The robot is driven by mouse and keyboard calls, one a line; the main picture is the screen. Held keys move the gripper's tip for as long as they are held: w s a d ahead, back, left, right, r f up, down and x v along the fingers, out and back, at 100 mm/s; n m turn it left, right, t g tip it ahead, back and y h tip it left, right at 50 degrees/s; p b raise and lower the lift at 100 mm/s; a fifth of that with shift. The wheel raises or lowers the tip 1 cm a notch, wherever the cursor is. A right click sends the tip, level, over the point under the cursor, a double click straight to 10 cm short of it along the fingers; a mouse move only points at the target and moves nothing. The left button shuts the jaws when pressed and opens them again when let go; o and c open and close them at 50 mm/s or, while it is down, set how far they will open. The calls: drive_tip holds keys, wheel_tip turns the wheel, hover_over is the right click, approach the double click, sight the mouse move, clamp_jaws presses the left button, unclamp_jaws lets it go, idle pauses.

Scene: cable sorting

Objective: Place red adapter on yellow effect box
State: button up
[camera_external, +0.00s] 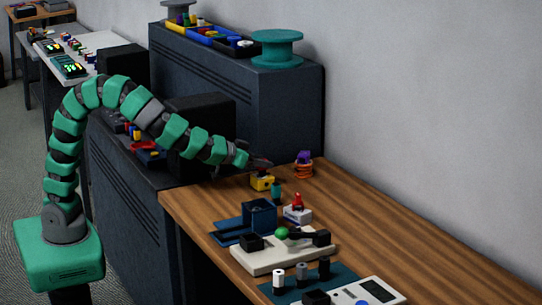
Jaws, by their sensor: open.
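The small yellow effect box (262,183) sits on the wooden table near its far left corner. Something small and dark shows on top of it, too small to identify surely. A red piece (297,201), which may be the red adapter, stands upright on a white box (297,215) nearer the camera. My gripper (264,163) is open just above the yellow box, with its fingers pointing right. I cannot tell whether it touches anything.
An orange and purple stack (304,165) stands right of the gripper. A small teal piece (276,190) is beside the yellow box. A blue open container (259,215) and a white board (268,260) lie nearer. The table's right side is clear.

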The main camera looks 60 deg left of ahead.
drive_tip(key=shift+s+r, duration=0.35)
drive_tip(key=shift+s, duration=0.05)
drive_tip(key=p+v, duration=0.5)
drive_tip(key=v, duration=0.6)
drive_tip(key=shift+s, duration=0.1)
drive_tip(key=w+a+r+m+t+h, duration=0.1)
drive_tip(key=w+a+r+h, duration=0.15)
drive_tip(key=r, duration=0.95)
drive_tip(key=w+a+r+t+h, duration=0.1)
drive_tip(key=w+a+r+h, duration=0.15)
drive_tip(key=r, duration=1.05)
drive_tip(key=s+a+r+y, duration=0.1)
drive_tip(key=s+a+r, duration=0.2)
drive_tip(key=a, duration=0.4)
drive_tip(key=s+a+r+y, duration=0.2)
drive_tip(key=a+r, duration=0.3)
drive_tip(key=a, duration=0.3)
drive_tip(key=s+a+r+n+y, duration=0.1)
drive_tip(key=s+a+r+y, duration=0.1)
drive_tip(key=a+r, duration=0.3)
drive_tip(key=s+a, duration=0.1)
drive_tip(key=a, duration=0.2)
drive_tip(key=shift+s, duration=0.3)
